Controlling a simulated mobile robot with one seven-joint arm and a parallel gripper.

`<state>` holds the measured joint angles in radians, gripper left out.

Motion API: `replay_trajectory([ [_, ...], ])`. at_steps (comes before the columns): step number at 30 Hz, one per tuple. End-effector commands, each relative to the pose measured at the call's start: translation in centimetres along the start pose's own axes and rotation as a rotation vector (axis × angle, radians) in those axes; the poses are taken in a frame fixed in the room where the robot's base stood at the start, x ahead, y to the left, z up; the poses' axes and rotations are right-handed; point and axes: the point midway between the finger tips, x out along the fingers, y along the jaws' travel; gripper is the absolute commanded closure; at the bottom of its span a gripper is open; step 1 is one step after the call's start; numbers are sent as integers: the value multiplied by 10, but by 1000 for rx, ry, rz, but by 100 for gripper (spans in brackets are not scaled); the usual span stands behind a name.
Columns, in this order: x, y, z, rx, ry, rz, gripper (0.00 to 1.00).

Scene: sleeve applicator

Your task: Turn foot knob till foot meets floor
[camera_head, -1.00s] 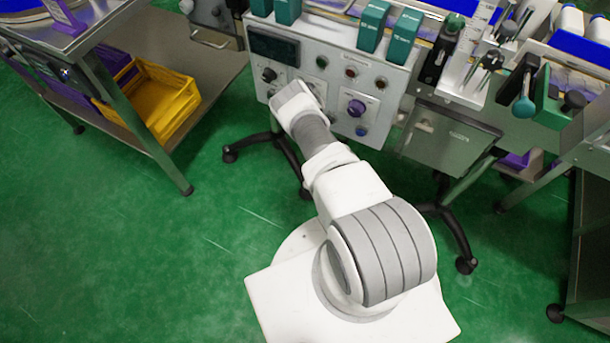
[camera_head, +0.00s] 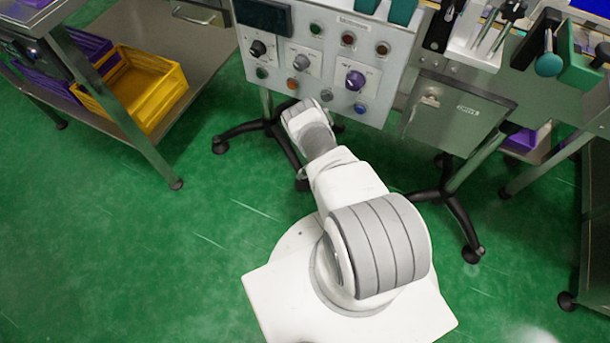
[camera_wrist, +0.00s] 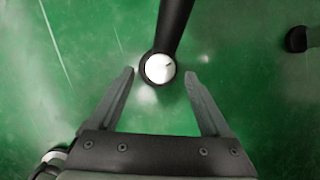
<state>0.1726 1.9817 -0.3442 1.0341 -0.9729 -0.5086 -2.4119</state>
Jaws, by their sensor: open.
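A white round knob (camera_wrist: 160,68) with a small dark mark on its face sits at the end of a black leg (camera_wrist: 172,25) in the wrist view. My gripper (camera_wrist: 161,76) is open, with one finger on each side of the knob and gaps of green on both sides. Whether the fingers are level with the knob's height is unclear. The green floor (camera_wrist: 80,60) lies behind; the gap between foot and floor cannot be seen. In the head view my arm hides the gripper and the foot it is at.
The machine's grey control panel (camera_head: 325,60) stands above my arm. Other black legs end in feet on the left (camera_head: 220,146) and right (camera_head: 471,254). A metal cart with a yellow crate (camera_head: 145,92) stands at left. Open floor lies left of my base.

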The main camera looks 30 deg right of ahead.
Motion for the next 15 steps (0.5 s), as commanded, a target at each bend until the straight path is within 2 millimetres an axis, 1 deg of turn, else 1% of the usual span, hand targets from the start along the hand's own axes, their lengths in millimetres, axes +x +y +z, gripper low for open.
replay_trajectory([
  [1, 11, 0, -2, -1, -1, 0, 19],
  [6, 23, 0, -1, 0, -1, 0, 19],
  [15, 26, 0, 0, 0, 0, 0, 19],
])
